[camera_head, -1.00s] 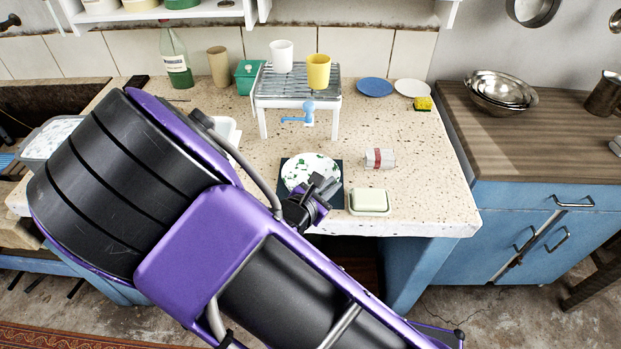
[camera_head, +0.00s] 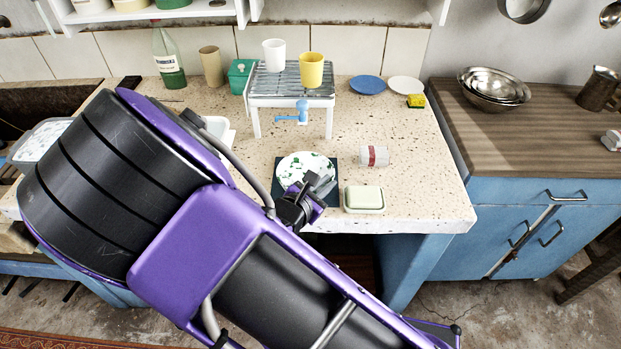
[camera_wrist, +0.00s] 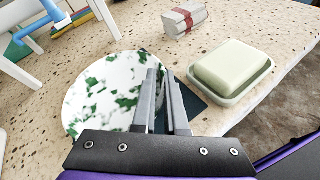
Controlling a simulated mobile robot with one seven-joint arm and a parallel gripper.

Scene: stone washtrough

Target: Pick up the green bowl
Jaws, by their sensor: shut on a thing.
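The green bowl (camera_head: 301,164), white with green patches, is on a dark square mat (camera_head: 331,174) near the front edge of the speckled counter. My gripper (camera_head: 322,184) is at its front right side in the head view. In the wrist view the bowl (camera_wrist: 98,92) fills the left, and my gripper (camera_wrist: 168,88) has its two fingers close together at the bowl's right edge, shut on its rim. The fingers hide the pinched part of the rim. I cannot tell whether the bowl is clear of the mat.
A pale green soap dish (camera_head: 364,199) is close to the right of my gripper. A paper-wrapped bundle (camera_head: 374,156) lies behind it. A white rack (camera_head: 290,98) with a white cup (camera_head: 274,55) and a yellow cup (camera_head: 311,70) stands behind the bowl.

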